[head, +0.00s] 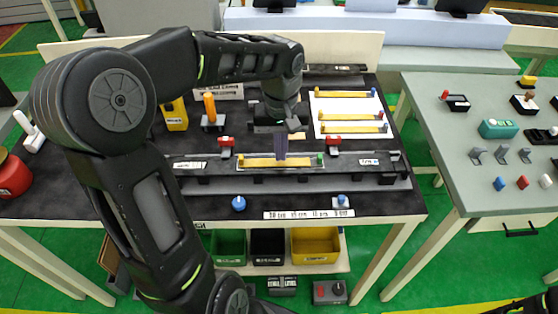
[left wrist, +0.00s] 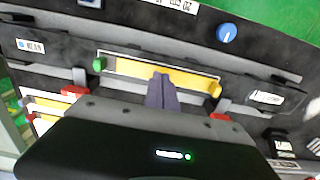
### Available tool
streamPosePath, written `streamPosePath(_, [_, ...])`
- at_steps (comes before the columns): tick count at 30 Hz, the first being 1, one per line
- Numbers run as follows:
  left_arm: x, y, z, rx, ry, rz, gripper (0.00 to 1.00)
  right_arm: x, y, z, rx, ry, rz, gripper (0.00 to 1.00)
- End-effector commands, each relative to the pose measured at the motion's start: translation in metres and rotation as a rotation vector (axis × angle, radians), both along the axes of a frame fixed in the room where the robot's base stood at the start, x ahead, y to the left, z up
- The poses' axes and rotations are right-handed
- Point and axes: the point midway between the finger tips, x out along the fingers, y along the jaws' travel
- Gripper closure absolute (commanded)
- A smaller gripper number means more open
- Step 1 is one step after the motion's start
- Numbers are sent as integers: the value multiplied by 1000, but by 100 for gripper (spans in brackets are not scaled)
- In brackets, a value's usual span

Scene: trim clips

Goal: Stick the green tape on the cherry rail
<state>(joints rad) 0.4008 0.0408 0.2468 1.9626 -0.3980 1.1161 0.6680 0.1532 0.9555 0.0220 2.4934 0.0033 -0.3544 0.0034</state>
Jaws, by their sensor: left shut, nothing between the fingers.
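A long yellow strip (head: 255,162) lies in the dark fixture rail (head: 215,178) across the table's front. It has a green end piece (head: 320,159) and a yellow one at its other end. In the left wrist view the strip (left wrist: 190,80) shows with its green end piece (left wrist: 99,64) at left. My left gripper (head: 281,158) points down at the strip's middle, its purple fingers (left wrist: 162,92) together and empty. I cannot tell whether they touch the strip. No part is clearly cherry-coloured, and I cannot tell which green piece is the tape. My right gripper is out of view.
Red clips (head: 333,141) stand behind the rail. A white sheet (head: 345,106) holds several yellow strips. Blue knobs (head: 238,203) sit near the front edge. A side table (head: 455,170) at right holds a green device (head: 498,129) and small parts. Bins (head: 315,246) stand below.

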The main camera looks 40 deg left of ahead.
Motion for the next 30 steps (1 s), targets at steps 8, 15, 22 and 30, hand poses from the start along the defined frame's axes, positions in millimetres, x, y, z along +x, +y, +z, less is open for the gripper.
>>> streamPosePath(8, [0,0,-4,0,0,0,100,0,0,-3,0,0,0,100])
streamPosePath(15, [0,0,-7,0,0,0,100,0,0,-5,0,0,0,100])
streamPosePath(22, [0,0,-10,0,0,0,100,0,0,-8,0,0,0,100])
streamPosePath(30, [0,0,-13,0,0,0,100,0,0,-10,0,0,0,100])
